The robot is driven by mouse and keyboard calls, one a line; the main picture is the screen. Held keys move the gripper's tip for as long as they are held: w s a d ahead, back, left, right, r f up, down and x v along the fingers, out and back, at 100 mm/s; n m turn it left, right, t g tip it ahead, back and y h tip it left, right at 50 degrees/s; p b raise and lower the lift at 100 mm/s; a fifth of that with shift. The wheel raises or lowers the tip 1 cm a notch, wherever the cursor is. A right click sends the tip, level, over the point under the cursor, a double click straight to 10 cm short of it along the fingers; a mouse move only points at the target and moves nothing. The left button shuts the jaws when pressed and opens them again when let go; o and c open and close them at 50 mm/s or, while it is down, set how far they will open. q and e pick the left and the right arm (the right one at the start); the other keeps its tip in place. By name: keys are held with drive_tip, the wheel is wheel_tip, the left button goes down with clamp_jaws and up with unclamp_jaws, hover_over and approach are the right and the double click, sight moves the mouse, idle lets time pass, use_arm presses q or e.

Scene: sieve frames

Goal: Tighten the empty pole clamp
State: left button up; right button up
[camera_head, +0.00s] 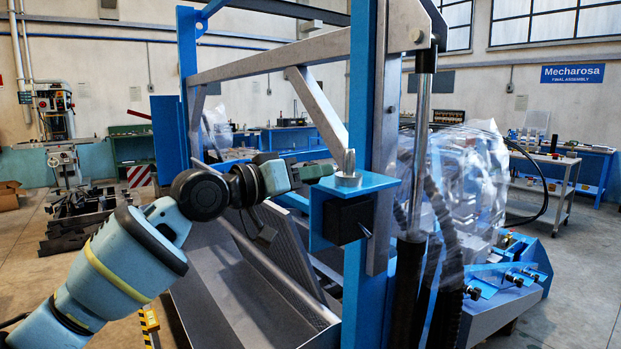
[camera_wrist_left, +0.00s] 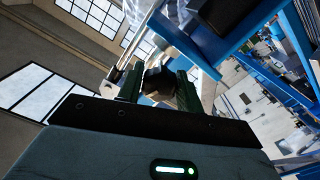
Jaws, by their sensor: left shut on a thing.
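My left gripper (camera_head: 318,171) reaches in from the left in the head view, with its tip close to the left side of a blue bracket (camera_head: 375,184) on the blue upright. In the left wrist view, its two dark green fingers (camera_wrist_left: 160,90) are shut on a black knob (camera_wrist_left: 160,80). The knob is hard to make out in the head view. A short metal pin (camera_head: 347,165) stands upright in a ring on top of the bracket. A black block (camera_head: 349,219) sits under the bracket. I cannot tell for sure which part is the pole clamp. My right gripper is not in view.
The blue upright (camera_head: 364,70) and a grey slanted beam (camera_head: 318,105) stand close around my left arm. A sloped metal trough (camera_head: 225,290) lies below it. A plastic-wrapped machine part (camera_head: 465,165) is at right. Benches and a cart (camera_head: 545,185) stand farther back.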

use_arm(q)
drive_tip(key=m+b, duration=0.1)
drive_tip(key=m, duration=0.5)
drive_tip(key=shift+w+f, duration=0.1)
drive_tip(key=m+b, duration=0.1)
drive_tip(key=m, duration=0.5)
drive_tip(key=shift+a+m, duration=0.1)
drive_tip(key=shift+m, duration=0.3)
drive_tip(key=m, duration=0.3)
drive_tip(key=shift+m, duration=0.4)
drive_tip(key=m+b, duration=0.1)
drive_tip(key=m, duration=0.1)
drive_tip(key=shift+m, duration=0.3)
drive_tip(key=m, duration=0.6)
drive_tip(key=shift+r+b, duration=0.25)
drive_tip(key=shift+b, duration=0.05)
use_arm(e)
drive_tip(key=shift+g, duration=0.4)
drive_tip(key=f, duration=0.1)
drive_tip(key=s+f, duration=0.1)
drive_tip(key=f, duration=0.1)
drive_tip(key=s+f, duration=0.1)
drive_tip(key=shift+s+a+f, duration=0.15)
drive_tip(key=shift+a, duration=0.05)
use_arm(q)
drive_tip(key=shift+m, duration=0.4)
drive_tip(key=o, duration=1)
drive_tip(key=shift+a, duration=0.1)
